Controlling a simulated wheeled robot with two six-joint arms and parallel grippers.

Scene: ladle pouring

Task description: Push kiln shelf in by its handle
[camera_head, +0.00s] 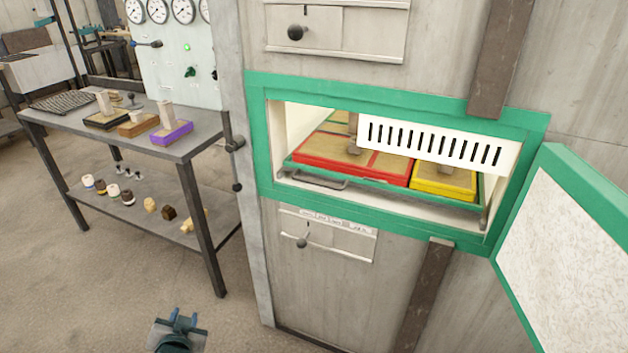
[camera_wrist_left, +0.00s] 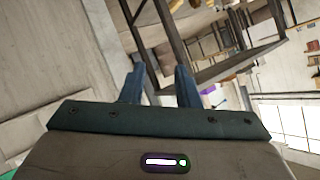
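The kiln shelf (camera_head: 392,184) is a green-edged tray inside the green-framed kiln opening, in the head view. Its grey handle (camera_head: 320,181) is at its front left. A red mold (camera_head: 345,167) and a yellow mold (camera_head: 443,191) sit on the shelf. My left gripper (camera_head: 184,315) is low over the floor at the bottom of the head view, well below and left of the handle. Its two blue fingers are apart and empty in the left wrist view (camera_wrist_left: 160,82). My right gripper is not in view.
The kiln door (camera_head: 570,240) stands open at the right. A white slotted panel (camera_head: 432,143) hangs across the upper opening. A grey two-tier table (camera_head: 190,145) with several molds stands at the left. Bare floor (camera_head: 110,270) lies in front of it.

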